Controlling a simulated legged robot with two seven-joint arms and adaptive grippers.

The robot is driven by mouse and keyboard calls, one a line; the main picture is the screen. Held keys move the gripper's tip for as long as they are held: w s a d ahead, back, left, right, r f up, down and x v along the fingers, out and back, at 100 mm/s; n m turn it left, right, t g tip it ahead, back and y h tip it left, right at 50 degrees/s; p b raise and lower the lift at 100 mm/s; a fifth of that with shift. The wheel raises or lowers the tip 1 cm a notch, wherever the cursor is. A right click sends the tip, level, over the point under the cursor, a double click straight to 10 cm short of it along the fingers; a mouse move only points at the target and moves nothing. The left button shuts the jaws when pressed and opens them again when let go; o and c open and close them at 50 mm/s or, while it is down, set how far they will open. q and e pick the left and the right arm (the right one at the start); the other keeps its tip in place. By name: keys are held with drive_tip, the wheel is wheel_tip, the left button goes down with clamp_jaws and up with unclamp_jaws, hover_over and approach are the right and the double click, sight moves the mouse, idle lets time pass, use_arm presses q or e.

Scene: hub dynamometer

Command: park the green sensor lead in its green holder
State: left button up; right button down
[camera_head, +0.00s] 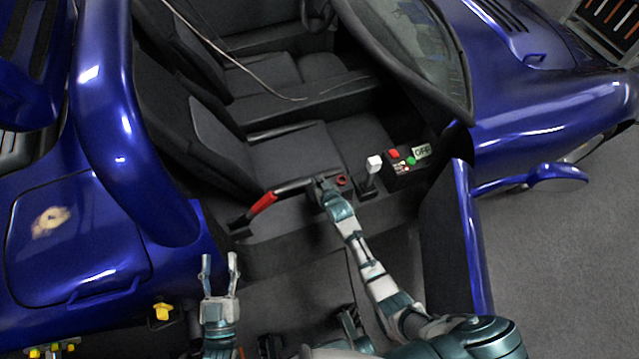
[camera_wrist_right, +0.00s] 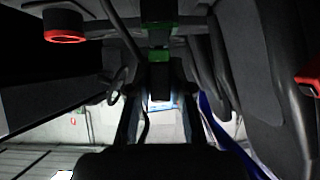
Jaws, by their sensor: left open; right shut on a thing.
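My right gripper (camera_wrist_right: 157,110) reaches into the blue car, low over the seat and sill; its fingers show in the right wrist view and are shut on a small green piece, the green sensor lead (camera_wrist_right: 158,54). A thin black cable (camera_wrist_right: 146,127) hangs between the fingers. A darker green part (camera_wrist_right: 158,28), seemingly the green holder, shows directly beyond the lead; I cannot tell whether they touch. In the head view the right gripper (camera_head: 322,187) hides the lead and holder. My left gripper (camera_head: 219,262) is open and empty outside the car, below the sill.
A dark holder with a red ring (camera_head: 342,180) stands beside the right gripper. A red-gripped lever (camera_head: 263,203) lies to its left. A white-knobbed lever (camera_head: 374,163) and a box with coloured buttons (camera_head: 407,160) are to the right. The open door (camera_head: 468,240) bounds the right side.

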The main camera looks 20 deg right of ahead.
use_arm(q)
drive_tip(key=shift+a, duration=0.15)
use_arm(e)
drive_tip(key=shift+a, duration=0.1)
drive_tip(key=shift+a+r+p, duration=0.1)
drive_tip(key=shift+r+p, duration=0.25)
drive_tip(key=shift+r, duration=0.05)
drive_tip(key=shift+d+r+p, duration=0.2)
drive_tip(key=shift+r+p, duration=0.6)
drive_tip(key=shift+r, duration=0.05)
drive_tip(key=shift+a+r+p, duration=0.1)
drive_tip(key=shift+r+p, duration=0.75)
drive_tip(key=shift+r, duration=0.1)
use_arm(q)
wheel_tip(320, 180, up, 6)
drive_tip(key=shift+a+f, duration=0.1)
drive_tip(key=shift+f, duration=0.1)
